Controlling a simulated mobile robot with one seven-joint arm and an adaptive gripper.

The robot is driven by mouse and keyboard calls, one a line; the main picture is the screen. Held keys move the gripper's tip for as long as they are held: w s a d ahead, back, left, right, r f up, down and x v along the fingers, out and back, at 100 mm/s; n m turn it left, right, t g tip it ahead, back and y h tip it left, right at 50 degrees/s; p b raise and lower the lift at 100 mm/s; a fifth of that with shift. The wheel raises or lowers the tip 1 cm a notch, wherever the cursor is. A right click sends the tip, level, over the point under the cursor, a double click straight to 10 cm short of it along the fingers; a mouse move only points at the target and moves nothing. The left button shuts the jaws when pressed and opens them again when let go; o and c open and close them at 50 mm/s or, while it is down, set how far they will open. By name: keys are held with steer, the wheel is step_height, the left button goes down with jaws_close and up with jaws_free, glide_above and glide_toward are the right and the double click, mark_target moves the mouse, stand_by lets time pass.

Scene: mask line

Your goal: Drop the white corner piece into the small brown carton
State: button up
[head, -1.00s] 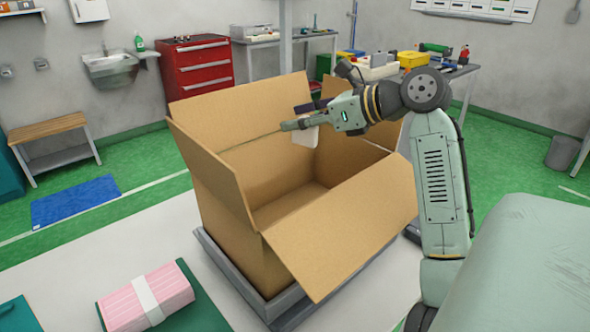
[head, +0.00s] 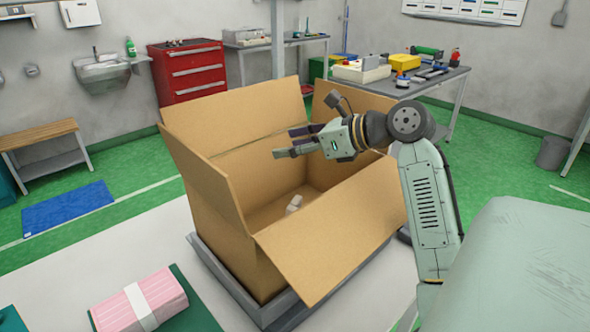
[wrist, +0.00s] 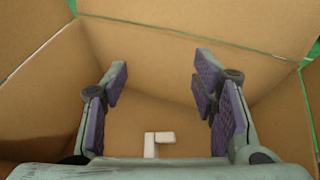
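The white corner piece (head: 294,204) lies inside the brown carton (head: 225,195), low down near its floor. In the wrist view the piece (wrist: 157,141) shows as a small white L shape below and between my fingers. My gripper (head: 286,142) is over the open top of the carton. Its two fingers with purple pads are wide apart in the wrist view (wrist: 160,90), with nothing between them. The carton's flaps stand open, and the front flap hides part of the inside.
The carton stands in a grey tray (head: 240,300) on a pale surface. A pink bundle with a white band (head: 140,302) lies at the front left. A red drawer cabinet (head: 187,70) and a table with tools (head: 440,80) are at the back.

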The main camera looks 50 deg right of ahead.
steer(key=shift+o, duration=1)
steer(key=v, duration=1.2)
steer(key=shift+s, duration=0.1)
